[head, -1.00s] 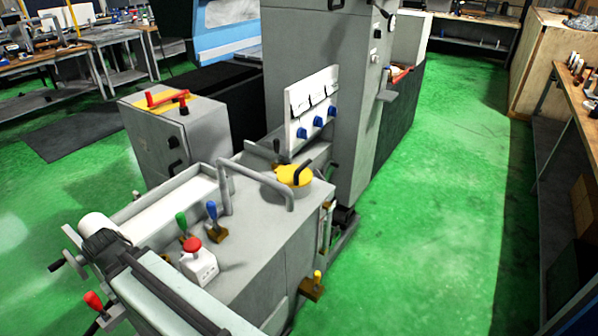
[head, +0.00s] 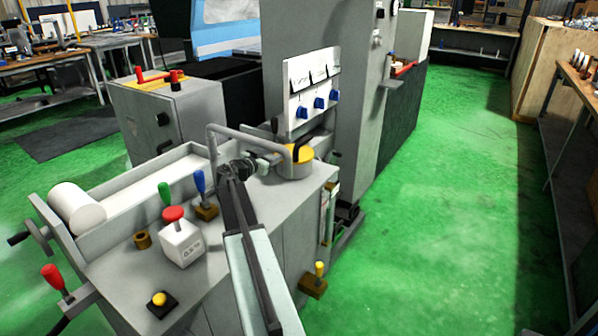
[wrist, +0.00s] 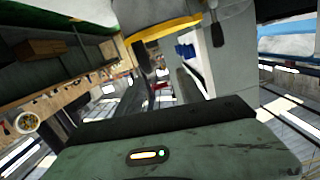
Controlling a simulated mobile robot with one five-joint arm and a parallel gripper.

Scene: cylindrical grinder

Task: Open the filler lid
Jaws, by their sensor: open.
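I cannot tell whether a finger touches the lid. In the wrist view the lid's yellow edge (wrist: 165,32) shows at the top, and much of it is out of frame.
A bent grey pipe (head: 212,150) rises just left of my gripper. A white panel with blue knobs (head: 319,103) stands behind the lid. The green floor at right is clear.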

